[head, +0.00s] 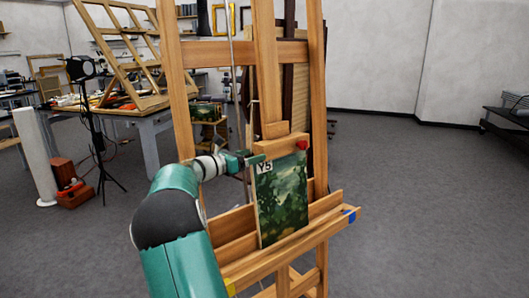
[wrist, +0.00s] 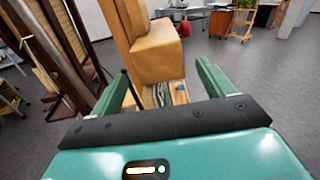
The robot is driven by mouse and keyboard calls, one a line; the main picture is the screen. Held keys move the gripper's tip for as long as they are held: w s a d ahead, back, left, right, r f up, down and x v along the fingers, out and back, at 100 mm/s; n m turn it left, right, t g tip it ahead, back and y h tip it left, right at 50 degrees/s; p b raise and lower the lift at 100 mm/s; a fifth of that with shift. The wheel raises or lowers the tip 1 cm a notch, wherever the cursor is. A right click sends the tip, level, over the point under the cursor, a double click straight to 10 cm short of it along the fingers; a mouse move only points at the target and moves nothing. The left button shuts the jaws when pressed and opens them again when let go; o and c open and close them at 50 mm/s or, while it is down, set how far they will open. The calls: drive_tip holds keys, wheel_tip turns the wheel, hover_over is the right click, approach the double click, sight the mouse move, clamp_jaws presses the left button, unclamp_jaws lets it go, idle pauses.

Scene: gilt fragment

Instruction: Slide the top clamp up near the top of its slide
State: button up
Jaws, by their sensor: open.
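The top clamp (head: 280,147) is a wooden block with a red knob (head: 302,145) on the easel's central slide (head: 264,70). It sits low, at the top edge of a green painting (head: 282,198) labelled Y5. My gripper (head: 252,160) is at the left side of the clamp, near the painting's upper left corner. In the wrist view my gripper's two green fingers (wrist: 163,68) are spread apart, with a wooden block (wrist: 158,55) between or just beyond them. I cannot tell whether they touch it. The red knob shows small beyond it.
The painting stands on the easel's lower ledge (head: 300,250). The easel's side posts (head: 318,100) and upper crossbar (head: 210,53) flank the slide. A lamp stand (head: 95,130) and a work table (head: 150,122) are at the left.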

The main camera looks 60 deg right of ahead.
sight(266, 151)
drive_tip(key=x, duration=0.6)
drive_tip(key=shift+s+d, duration=0.15)
drive_tip(key=shift+d, duration=0.25)
drive_tip(key=shift+r, duration=0.1)
drive_tip(key=shift+c, duration=0.2)
drive_tip(key=c, duration=1.3)
drive_tip(key=r, duration=0.6)
drive_tip(key=w+r, duration=0.1)
drive_tip(key=r, duration=0.6)
drive_tip(key=w+d+r, duration=0.1)
drive_tip(key=r, duration=0.5)
drive_tip(key=shift+w+d+r, duration=0.1)
drive_tip(key=shift+w+r, duration=0.1)
drive_tip(key=o, duration=1.3)
drive_tip(key=shift+f, duration=0.1)
drive_tip(key=shift+o, duration=0.2)
